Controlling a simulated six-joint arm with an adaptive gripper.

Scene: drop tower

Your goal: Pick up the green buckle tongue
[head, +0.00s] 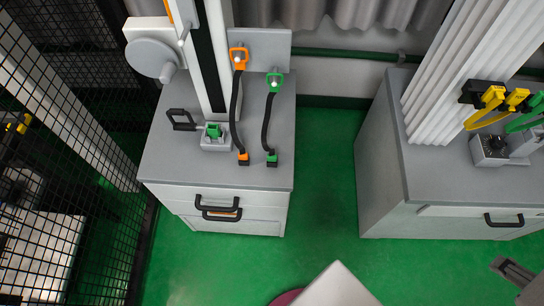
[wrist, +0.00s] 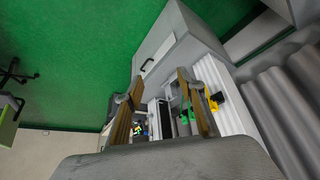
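The green buckle tongue (head: 275,82) hangs by its loop on a peg of the grey back plate in the head view. A black strap (head: 268,120) runs from it down to a small black-and-green end piece (head: 272,160) on the left cabinet top. A green block (head: 213,130) sits in a grey holder left of the straps. My gripper (wrist: 158,80) is open in the wrist view, with its two fingers wide apart and nothing seen between their tips. I cannot pick out the tongue in the wrist view.
An orange tongue (head: 238,58) with its own strap hangs just left of the green one. Yellow handles (head: 490,103) are above the right cabinet (head: 390,150). Green floor (head: 325,195) between the cabinets is clear.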

